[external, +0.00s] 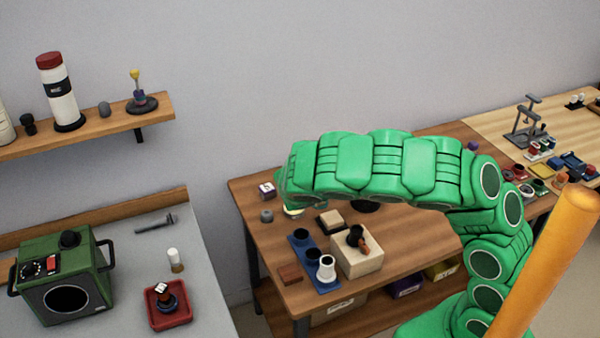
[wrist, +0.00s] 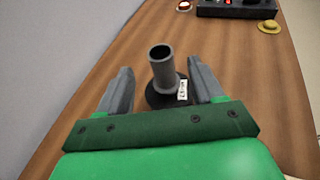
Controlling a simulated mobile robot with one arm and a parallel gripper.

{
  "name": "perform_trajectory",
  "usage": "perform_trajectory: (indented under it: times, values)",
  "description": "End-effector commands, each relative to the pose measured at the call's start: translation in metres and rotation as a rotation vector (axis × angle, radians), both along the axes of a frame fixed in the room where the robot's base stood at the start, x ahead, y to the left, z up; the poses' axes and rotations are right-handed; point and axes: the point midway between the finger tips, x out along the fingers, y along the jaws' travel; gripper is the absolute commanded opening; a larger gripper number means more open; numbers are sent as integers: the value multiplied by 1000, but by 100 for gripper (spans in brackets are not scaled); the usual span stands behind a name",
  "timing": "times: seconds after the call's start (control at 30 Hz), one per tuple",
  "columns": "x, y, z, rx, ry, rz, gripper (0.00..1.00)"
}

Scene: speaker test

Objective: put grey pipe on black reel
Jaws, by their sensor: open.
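In the wrist view, a grey pipe (wrist: 162,69), hollow and open at the top, stands roughly upright on a round black base with a white label, which looks like the black reel (wrist: 154,100). My gripper (wrist: 161,80) is open, with one grey finger on each side of the pipe and a visible gap to both. The lower part of the reel is hidden by my gripper body. In the external view, my green arm reaches over the wooden table to the left. A black disc (external: 367,206), probably the reel, shows partly below the arm; the pipe is hidden there.
A beige block (external: 358,262), a blue tray (external: 309,262) with cups and a small grey cylinder (external: 267,215) are on the table's left part. In the wrist view, a black box (wrist: 236,10) and a yellow round item (wrist: 270,27) lie farther off. Wood around the reel is clear.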

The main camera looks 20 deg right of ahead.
Motion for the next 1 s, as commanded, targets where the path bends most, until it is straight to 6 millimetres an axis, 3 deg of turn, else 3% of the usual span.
perform_trajectory:
  times: [0.33,0.77,1.0]
  values:
    - [-15,38,13,1,-2,3,67]
    - [-18,44,15,0,-1,0,67]
    - [-17,50,10,57,21,-22,100]
